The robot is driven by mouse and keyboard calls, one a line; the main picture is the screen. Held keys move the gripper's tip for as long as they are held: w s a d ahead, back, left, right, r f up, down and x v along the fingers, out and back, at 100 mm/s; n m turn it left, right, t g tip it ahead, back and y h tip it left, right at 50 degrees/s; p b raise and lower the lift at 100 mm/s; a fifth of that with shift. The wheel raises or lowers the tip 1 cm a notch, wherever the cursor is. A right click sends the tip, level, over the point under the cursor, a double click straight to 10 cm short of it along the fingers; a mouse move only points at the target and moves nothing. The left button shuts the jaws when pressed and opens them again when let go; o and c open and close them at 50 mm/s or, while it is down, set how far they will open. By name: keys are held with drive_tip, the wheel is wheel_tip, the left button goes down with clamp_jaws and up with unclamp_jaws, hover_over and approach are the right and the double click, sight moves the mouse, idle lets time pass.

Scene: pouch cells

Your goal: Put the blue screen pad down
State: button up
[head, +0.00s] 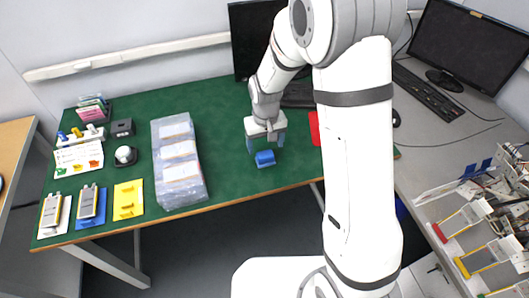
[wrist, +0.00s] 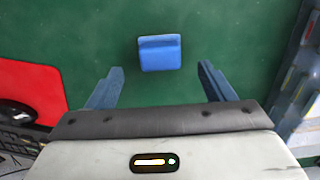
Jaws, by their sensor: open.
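The blue screen pad (head: 265,158) rests on the green table top near its front edge in the head view. In the wrist view the blue screen pad (wrist: 160,53) lies on the green surface, ahead of the fingers and centred between their lines. My gripper (head: 265,143) is just behind and above the pad in the head view. In the wrist view my gripper (wrist: 161,82) has its two blue fingers wide apart with nothing between them. The pad is apart from both fingers.
A clear bag of boxed cells (head: 200,190) lies left of the pad. A red mat (head: 314,128) is to its right. Blue and yellow trays (head: 128,199) stand at the table's left. A monitor (head: 250,40) is behind. Green table (head: 226,150) between bag and pad is free.

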sight(265, 154)
drive_tip(key=s+d+r+m+t, duration=0.1)
drive_tip(key=s+d+r, duration=0.3)
drive_tip(key=r, duration=0.4)
drive_tip(key=s+d+r+m+t, duration=0.1)
drive_tip(key=s+d+r, duration=0.35)
drive_tip(key=r, duration=0.35)
drive_tip(key=s+d+r, duration=0.2)
drive_tip(key=s, duration=0.3)
drive_tip(key=s+d+r+m+t, duration=0.1)
drive_tip(key=s+d, duration=0.2)
drive_tip(key=s, duration=0.3)
drive_tip(key=shift+d+r, duration=0.3)
drive_tip(key=shift+r, duration=0.1)
drive_tip(key=shift+w, duration=0.15)
